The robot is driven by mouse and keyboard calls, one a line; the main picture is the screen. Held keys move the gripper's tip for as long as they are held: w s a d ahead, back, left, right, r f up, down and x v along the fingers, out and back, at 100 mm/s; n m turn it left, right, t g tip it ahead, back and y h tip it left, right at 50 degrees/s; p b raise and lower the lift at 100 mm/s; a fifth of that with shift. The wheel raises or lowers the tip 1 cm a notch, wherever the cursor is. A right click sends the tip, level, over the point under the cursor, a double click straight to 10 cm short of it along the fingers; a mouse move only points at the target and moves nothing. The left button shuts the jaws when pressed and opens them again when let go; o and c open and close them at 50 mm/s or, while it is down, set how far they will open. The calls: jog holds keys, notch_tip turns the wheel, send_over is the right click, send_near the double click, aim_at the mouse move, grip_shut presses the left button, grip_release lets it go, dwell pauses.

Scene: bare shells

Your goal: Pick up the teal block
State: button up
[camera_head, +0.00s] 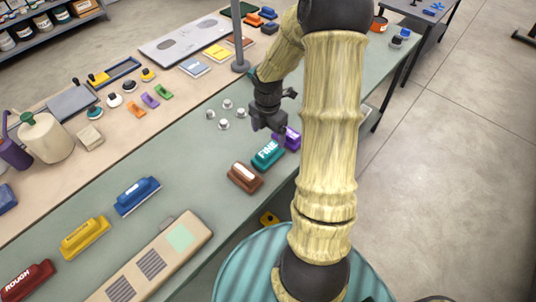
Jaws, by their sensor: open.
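The teal block (267,154), with white lettering that seems to read "FINE", lies on the green-grey bench near its right edge. A brown block (244,178) sits just below-left of it, and a purple block (291,139) just above-right, partly hidden by my arm. My gripper (276,133) is dark and points down above the teal and purple blocks. It is open with nothing seen between its fingers. Whether it touches either block cannot be told from this view.
Blue (137,196), yellow (85,238) and red (27,281) blocks lie along the bench at left. A beige device (155,263) lies at the front. Several small metal knobs (225,114) stand left of my gripper. A grey post (239,40) rises behind. Bench between the knobs and blue block is clear.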

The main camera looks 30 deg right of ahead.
aim_at(268, 149)
jog(key=shift+f, duration=2.8)
jog(key=shift+w+d+f+p, duration=0.1)
jog(key=shift+f+p, duration=0.2)
jog(key=shift+f, duration=1)
jog(key=shift+w+f+p, duration=0.1)
jog(key=shift+f+p, duration=0.15)
jog(key=shift+f, duration=1.05)
jog(key=shift+c, duration=0.2)
jog(key=c, duration=1.2)
jog(key=shift+o, duration=0.2)
notch_tip(268, 149, up, 10)
jog(key=shift+r+b, duration=0.1)
jog(key=shift+b, duration=0.2)
